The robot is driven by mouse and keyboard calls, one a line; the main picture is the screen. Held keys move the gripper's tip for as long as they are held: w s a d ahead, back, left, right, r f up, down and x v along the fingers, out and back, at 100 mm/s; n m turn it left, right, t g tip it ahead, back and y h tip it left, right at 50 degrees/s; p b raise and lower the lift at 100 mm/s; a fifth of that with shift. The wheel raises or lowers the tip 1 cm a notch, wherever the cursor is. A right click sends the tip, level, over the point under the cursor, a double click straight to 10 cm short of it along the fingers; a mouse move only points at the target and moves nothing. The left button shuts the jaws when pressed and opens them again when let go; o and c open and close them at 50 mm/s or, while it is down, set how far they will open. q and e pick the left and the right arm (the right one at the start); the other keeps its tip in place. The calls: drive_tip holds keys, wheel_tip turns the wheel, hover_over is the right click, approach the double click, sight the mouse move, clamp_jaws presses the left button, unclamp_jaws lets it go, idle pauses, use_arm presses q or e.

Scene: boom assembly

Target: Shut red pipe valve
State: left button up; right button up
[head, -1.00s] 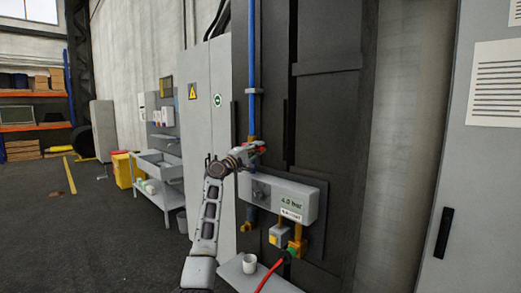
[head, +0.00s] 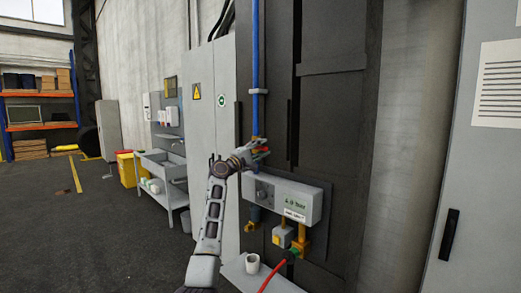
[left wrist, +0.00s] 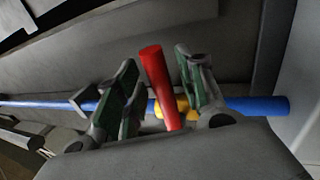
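The red valve handle (left wrist: 158,82) stands between the fingers of my left gripper (left wrist: 164,88) in the left wrist view. Gaps show on both sides of it, so the gripper looks open around the handle. In this view the handle lies across the line of the blue pipe (left wrist: 258,105). A yellow valve body (left wrist: 181,105) shows behind it. In the head view my left gripper (head: 257,152) is at the valve, below the vertical blue pipe (head: 255,65); only a little red of the handle (head: 262,150) shows there. My right gripper is not in view.
A grey gauge box (head: 283,199) sits just below the gripper on the dark panel. Grey cabinets stand on both sides.

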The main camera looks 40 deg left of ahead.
use_arm(q)
drive_tip(key=shift+s+f, duration=0.1)
drive_tip(key=v, duration=1.1)
drive_tip(key=shift+s, duration=0.4)
drive_tip(key=shift+a, duration=0.15)
idle(0.4)
